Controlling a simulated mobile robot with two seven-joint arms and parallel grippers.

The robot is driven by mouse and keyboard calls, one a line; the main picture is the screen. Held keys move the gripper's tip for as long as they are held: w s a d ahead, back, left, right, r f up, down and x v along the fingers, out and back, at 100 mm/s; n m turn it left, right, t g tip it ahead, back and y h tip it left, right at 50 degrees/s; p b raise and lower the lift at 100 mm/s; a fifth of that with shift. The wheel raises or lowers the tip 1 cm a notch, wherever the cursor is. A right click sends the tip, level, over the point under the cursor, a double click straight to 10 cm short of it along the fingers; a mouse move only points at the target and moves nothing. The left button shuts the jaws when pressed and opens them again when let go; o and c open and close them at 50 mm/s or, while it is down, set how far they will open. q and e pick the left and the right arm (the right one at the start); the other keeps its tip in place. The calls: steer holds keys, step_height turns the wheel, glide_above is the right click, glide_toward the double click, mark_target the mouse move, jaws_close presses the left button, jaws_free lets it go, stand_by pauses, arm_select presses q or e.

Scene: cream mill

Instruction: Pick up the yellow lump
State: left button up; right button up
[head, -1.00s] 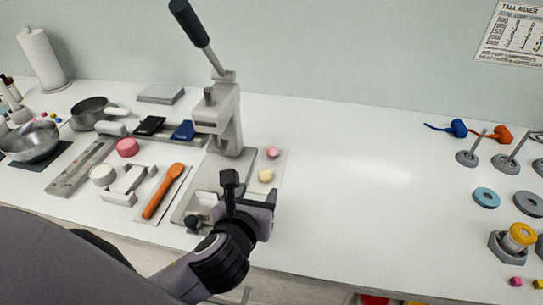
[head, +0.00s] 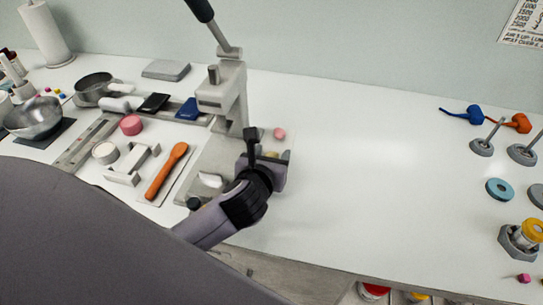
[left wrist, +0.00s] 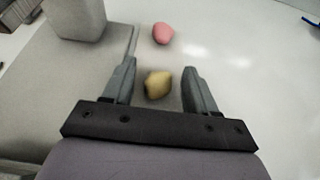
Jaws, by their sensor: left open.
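The yellow lump (left wrist: 158,85) lies between the two open fingers of my left gripper (left wrist: 158,92) in the left wrist view, with gaps on both sides. In the head view the yellow lump (head: 271,154) is mostly hidden behind my left gripper (head: 268,160). The lump rests on a pale mat or board beside the press. A pink lump (left wrist: 163,33) lies just beyond it and also shows in the head view (head: 279,134). My right gripper is out of view.
A grey lever press (head: 225,95) stands directly left of the lumps. An orange spoon (head: 167,170) lies further left. Blue and orange scoops (head: 474,114) and a blue ring (head: 499,189) are at the right. The bench middle is clear.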

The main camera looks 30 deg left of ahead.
arm_select(q)
steer(key=c, duration=0.7)
steer(key=shift+r, duration=0.2)
step_height(320, 180, up, 20)
steer(key=m, duration=0.1)
glide_above(271, 155)
steer(key=s, duration=0.2)
step_height(271, 155, down, 8)
steer(key=r, duration=0.1)
steer(key=s+f+h, duration=0.1)
steer(key=f, duration=0.1)
steer(key=s+d+f+m+h, duration=0.1)
steer(key=f, duration=0.2)
steer(key=s+f+m+h, duration=0.1)
steer(key=f, duration=0.1)
steer(key=shift+s+d+f+t, duration=0.3)
steer(key=shift+s+d+f, duration=0.1)
steer(key=shift+r, duration=0.1)
